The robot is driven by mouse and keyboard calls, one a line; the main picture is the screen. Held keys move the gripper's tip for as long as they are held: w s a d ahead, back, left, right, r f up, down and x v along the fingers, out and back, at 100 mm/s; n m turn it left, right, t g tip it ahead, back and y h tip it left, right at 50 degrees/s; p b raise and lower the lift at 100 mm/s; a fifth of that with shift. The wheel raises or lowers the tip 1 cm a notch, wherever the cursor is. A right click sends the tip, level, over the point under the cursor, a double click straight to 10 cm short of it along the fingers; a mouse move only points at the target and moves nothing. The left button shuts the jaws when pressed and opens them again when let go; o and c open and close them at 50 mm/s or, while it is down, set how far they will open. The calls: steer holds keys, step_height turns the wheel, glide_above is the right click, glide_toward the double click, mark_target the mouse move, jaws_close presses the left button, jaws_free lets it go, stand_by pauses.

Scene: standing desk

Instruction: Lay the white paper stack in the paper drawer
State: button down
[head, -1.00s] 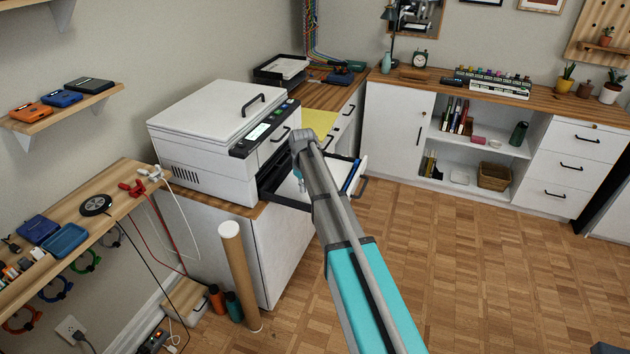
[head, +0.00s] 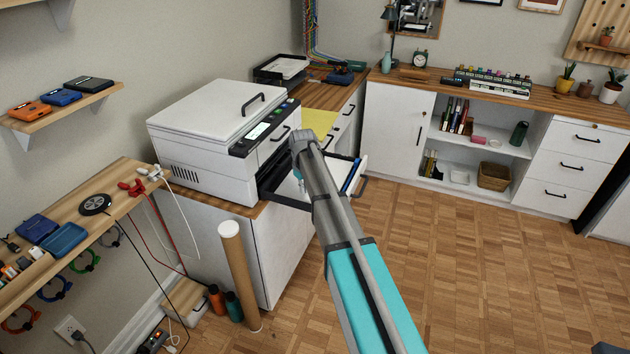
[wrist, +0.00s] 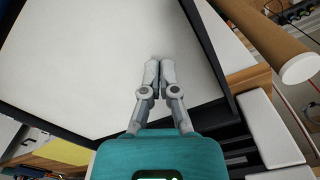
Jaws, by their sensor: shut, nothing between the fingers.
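The paper drawer (head: 284,201) is pulled out from the front of the white printer, its dark walls showing. A flat white surface, which looks like the white paper stack (head: 288,188), lies inside it. In the wrist view the white stack (wrist: 90,60) fills most of the picture, bordered by the drawer's dark rim (wrist: 208,50). My gripper (wrist: 160,62) is shut and empty, its fingertips over the white surface near one edge. I cannot tell whether they touch it. In the head view my arm hides the fingers and part of the drawer.
The printer (head: 215,140) stands on a white cabinet. A yellow sheet (head: 319,122) lies on the counter behind the drawer. A black tray with white paper (head: 282,70) stands farther back. A cardboard tube (head: 238,275) stands upright in front of the cabinet.

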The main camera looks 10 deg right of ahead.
mark_target(296, 193)
steer(key=shift+f+b, duration=0.8)
stand_by(1.1)
steer(key=shift+w+a, duration=1)
steer(key=shift+a, duration=0.15)
stand_by(2.1)
steer(key=shift+r, duration=0.2)
steer(key=shift+r+p, duration=2.8)
steer(key=shift+p, duration=0.2)
